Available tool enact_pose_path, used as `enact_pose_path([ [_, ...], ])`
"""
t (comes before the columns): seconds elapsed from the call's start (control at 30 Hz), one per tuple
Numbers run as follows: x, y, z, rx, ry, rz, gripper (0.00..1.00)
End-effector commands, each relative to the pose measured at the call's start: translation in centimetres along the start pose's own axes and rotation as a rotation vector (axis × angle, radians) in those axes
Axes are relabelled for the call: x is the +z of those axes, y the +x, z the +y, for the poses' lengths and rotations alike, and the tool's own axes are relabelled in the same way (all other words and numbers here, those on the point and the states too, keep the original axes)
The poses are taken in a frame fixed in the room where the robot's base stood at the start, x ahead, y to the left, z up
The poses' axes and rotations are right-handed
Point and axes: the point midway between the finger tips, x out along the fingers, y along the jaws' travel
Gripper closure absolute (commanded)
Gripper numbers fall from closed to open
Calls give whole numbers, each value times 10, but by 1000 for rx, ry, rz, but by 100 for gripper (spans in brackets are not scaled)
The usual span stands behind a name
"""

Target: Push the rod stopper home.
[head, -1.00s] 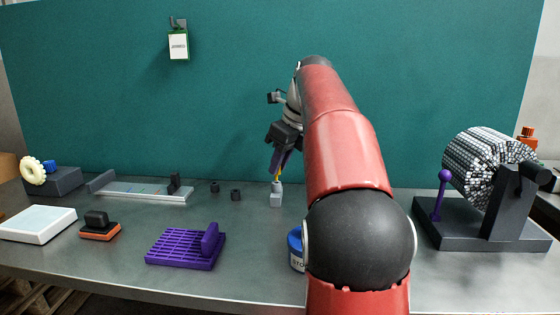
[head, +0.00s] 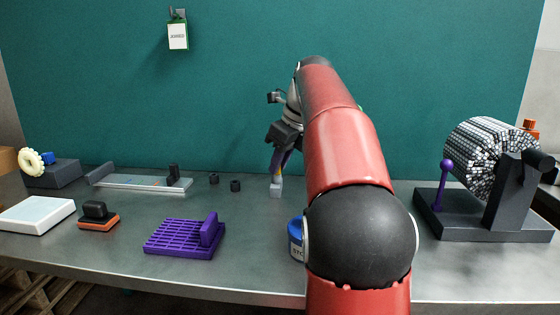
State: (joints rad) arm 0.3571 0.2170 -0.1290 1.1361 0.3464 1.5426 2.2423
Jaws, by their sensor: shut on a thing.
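My gripper (head: 279,168) is past the red arm at the middle of the bench, pointing down with dark purple fingers. It is shut on a thin yellow piece (head: 279,172), which looks to be the rod stopper and is mostly hidden between the fingers. Directly below is a small light-grey block-like holder or bottle (head: 276,188), standing upright on the bench. The fingertips are right above its top. I cannot tell how deep the yellow piece sits in it.
A purple slotted rack (head: 180,240) is nearer and left. A blue tub (head: 296,240) is partly behind my arm. A drum of rods on a dark stand (head: 470,228) is at right.

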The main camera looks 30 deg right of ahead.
Motion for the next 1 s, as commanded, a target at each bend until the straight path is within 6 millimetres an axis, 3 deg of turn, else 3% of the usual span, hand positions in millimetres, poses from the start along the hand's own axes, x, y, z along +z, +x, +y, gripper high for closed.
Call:
enact_pose_path([
  [0.07, 0, 1, 0, 2, 1, 2, 100],
  [0.1, 0, 1, 0, 2, 1, 2, 78],
  [0.27, 0, 1, 0, 1, 0, 2, 58],
  [0.57, 0, -2, 0, 1, 0, 1, 58],
  [1.0, 1, -68, -1, 0, 1, 1, 58],
])
